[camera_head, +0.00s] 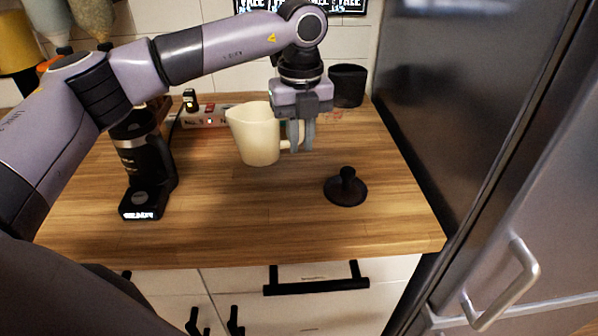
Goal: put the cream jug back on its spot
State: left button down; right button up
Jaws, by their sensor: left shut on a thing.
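The cream jug (257,138) is a cream-coloured pitcher near the back middle of the wooden counter. Its spout points left and its handle is on the right. My left gripper (302,142) comes down from above on the jug's right side and is shut on the handle, whose outline is partly hidden by the fingers. The jug looks upright; whether its base touches the counter I cannot tell. No marked spot for the jug shows clearly. My right gripper is not in view.
A black tamper (346,188) stands on the counter, right and in front of the jug. A black coffee machine (146,170) is at left. A black cup (347,86) and a power strip (207,117) are behind. The fridge (450,120) walls the right. The counter's front middle is clear.

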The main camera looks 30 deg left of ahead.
aim_at(300, 189)
pick_arm(q)
notch_tip(300, 189, down, 9)
jog(key=shift+r+p, duration=0.2)
jog(key=shift+p, duration=0.2)
jog(key=shift+f, duration=0.2)
jog(key=c, duration=1.1)
grip_release()
jog(key=shift+r, duration=0.15)
